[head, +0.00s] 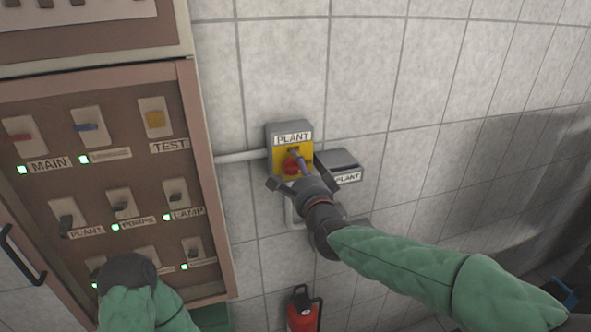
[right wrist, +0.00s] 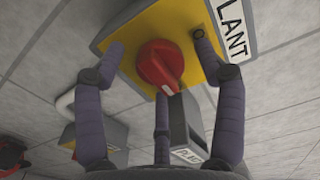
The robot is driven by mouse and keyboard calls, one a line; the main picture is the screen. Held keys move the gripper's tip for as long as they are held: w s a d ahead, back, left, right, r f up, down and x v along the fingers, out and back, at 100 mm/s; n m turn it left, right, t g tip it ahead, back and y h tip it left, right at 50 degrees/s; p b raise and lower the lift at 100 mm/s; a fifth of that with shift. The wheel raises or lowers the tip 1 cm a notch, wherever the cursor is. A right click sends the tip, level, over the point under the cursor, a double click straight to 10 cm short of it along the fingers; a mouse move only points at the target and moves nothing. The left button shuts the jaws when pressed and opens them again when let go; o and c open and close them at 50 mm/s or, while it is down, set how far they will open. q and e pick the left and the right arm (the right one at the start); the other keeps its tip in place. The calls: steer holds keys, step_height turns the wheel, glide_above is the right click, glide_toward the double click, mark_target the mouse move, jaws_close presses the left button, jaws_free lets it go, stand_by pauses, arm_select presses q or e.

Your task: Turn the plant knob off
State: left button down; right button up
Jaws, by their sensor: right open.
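The red plant knob (head: 290,166) sits on a yellow plate on the grey box labelled PLANT, fixed to the tiled wall. In the right wrist view, the knob (right wrist: 158,62) has a white mark on its ridge, at the lower end, slightly right. My right gripper (head: 284,169) is open in front of the knob, its fingers spread around it. In the right wrist view, one finger is left of the knob, one right and one below; contact is not clear. My left gripper (head: 127,272) is low before the panel, seen from behind; its fingers are hidden.
A second grey box with a PLANT label (head: 347,177) is just right of the first. A switch panel (head: 190,120) with several switches and green lights fills the left. A red fire extinguisher (head: 302,313) stands below. The wall at right is bare.

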steer(key=shift+w, duration=0.1)
steer(key=c, duration=1.2)
steer(key=shift+o, duration=0.2)
